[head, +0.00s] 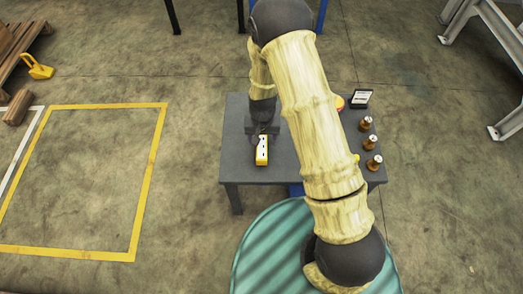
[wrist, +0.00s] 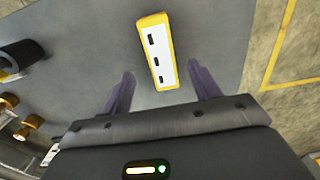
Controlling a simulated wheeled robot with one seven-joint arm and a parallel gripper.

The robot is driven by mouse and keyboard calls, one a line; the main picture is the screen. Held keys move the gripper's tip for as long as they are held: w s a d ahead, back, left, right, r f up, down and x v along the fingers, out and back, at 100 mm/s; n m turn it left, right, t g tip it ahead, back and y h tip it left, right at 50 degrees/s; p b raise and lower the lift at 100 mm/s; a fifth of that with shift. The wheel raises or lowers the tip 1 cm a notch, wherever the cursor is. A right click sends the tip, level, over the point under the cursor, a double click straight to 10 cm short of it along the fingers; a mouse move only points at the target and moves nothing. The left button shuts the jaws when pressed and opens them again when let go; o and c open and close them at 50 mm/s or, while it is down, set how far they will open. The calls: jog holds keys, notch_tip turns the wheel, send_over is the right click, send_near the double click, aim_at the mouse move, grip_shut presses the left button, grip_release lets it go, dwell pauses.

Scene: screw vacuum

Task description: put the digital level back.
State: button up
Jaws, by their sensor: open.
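The digital level (head: 262,150) is a yellow bar with a white face and dark slots. It lies on the grey table (head: 245,172) near its left front part; it also shows in the wrist view (wrist: 156,50). My gripper (wrist: 160,78) is open and points down at the table. In the wrist view the near end of the level lies between the two spread fingers, with gaps on both sides. In the head view my gripper (head: 263,132) is at the far end of the level. I cannot tell its height above the table.
Several brass weights (head: 370,142) stand along the table's right side, with a small black display (head: 360,98) behind them. My arm hides the table's middle. A teal ribbed round surface (head: 270,255) is in front. Yellow floor tape (head: 150,165) marks clear floor at left.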

aim_at(262, 146)
jog(key=shift+f, duration=0.75)
jog(key=shift+w+a+f+b, duration=0.1)
jog(key=shift+f+b, duration=0.75)
jog(key=shift+f, duration=1.8)
jog(key=c, duration=1.3)
jog(key=shift+r, duration=0.1)
jog(key=shift+r, duration=0.1)
